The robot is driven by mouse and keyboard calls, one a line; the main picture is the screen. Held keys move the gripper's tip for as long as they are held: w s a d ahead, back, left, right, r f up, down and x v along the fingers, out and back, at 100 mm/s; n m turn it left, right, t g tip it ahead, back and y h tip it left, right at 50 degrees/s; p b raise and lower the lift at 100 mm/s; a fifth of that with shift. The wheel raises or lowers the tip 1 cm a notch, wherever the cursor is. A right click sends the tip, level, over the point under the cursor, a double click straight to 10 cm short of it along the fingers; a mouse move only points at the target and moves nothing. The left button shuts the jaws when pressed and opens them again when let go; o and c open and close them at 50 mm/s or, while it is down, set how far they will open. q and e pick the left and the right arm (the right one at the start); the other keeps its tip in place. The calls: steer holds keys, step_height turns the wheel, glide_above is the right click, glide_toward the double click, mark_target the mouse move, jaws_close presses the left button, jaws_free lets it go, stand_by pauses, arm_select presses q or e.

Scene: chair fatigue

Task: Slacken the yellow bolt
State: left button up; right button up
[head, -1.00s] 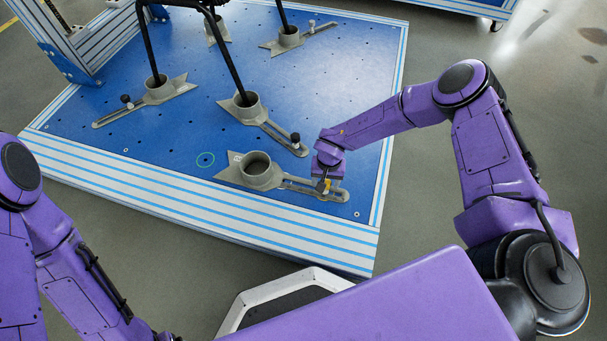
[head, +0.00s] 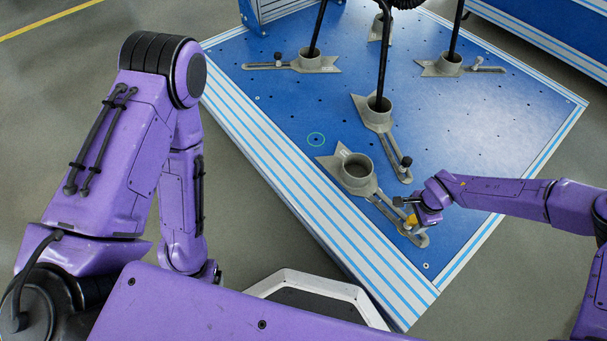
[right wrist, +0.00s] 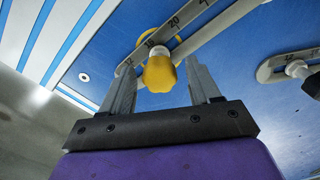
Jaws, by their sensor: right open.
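The yellow bolt (right wrist: 160,74) has a lobed yellow head and sits in the slotted, numbered arm of a grey clamp (head: 360,185). In the head view the yellow bolt (head: 411,221) is partly covered by my right gripper (head: 410,216). In the right wrist view my right gripper (right wrist: 160,66) is open, with one finger on each side of the bolt head and gaps between them and it. The clamp's round cup is empty. My left arm shows at the left of the head view, but its gripper fingers do not show.
The blue perforated platform (head: 300,100) has a striped edge. Other grey clamps (head: 376,118) hold black chair legs (head: 384,60). A dark knob (head: 406,161) stands close to my right gripper.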

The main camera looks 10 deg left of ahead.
stand_by(0.4)
steer(key=m, duration=0.4)
steer(key=m, duration=0.4)
steer(key=shift+s, duration=0.1)
steer(key=c, duration=1)
steer(key=n, duration=0.4)
steer(key=shift+c, duration=0.2)
